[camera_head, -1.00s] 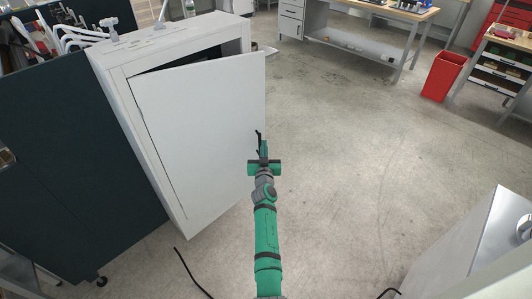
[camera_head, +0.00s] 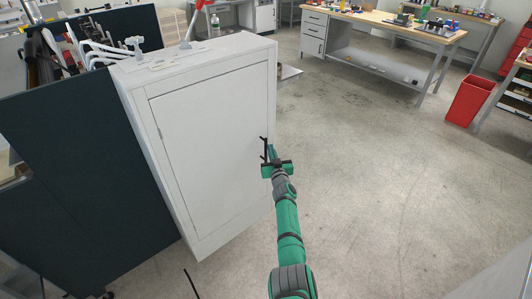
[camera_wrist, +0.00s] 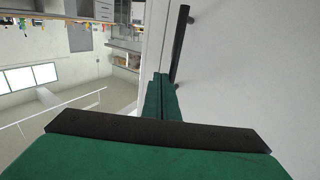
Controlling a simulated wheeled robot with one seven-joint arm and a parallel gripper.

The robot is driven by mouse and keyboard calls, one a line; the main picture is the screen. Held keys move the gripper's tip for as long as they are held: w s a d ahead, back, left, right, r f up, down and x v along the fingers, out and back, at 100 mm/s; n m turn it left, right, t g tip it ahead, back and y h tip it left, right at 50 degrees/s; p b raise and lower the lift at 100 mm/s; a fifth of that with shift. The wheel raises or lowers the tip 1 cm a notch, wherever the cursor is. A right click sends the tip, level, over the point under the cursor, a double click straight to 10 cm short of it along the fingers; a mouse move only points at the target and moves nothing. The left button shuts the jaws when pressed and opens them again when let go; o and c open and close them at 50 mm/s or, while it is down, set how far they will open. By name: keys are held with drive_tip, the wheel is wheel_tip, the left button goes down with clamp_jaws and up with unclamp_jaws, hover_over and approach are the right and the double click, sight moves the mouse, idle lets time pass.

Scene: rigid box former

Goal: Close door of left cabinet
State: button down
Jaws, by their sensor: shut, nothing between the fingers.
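The left cabinet (camera_head: 190,65) is a tall white box at the left of the head view. Its door (camera_head: 215,145) lies flush in the front frame, with no visible gap. A dark bar handle (camera_head: 264,150) stands upright near the door's right edge. My gripper (camera_head: 268,158) is at the handle's lower part, and the head view does not show whether they touch. In the wrist view the fingers (camera_wrist: 161,90) are together and empty, close beside the handle (camera_wrist: 181,45) and the white door face (camera_wrist: 240,80).
A dark green panel (camera_head: 85,150) stands against the cabinet's left side. Small items and white pipes sit on and behind the cabinet top. A workbench (camera_head: 385,35) and a red bin (camera_head: 468,100) are at the back right. The floor (camera_head: 390,170) right of my arm is clear.

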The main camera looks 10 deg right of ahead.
drive_tip(key=shift+w+a, duration=0.15)
drive_tip(key=shift+w, duration=0.35)
drive_tip(key=s+d, duration=0.7)
drive_tip(key=s, duration=0.4)
drive_tip(key=shift+s+d, duration=0.3)
drive_tip(key=shift+s, duration=0.1)
idle(0.3)
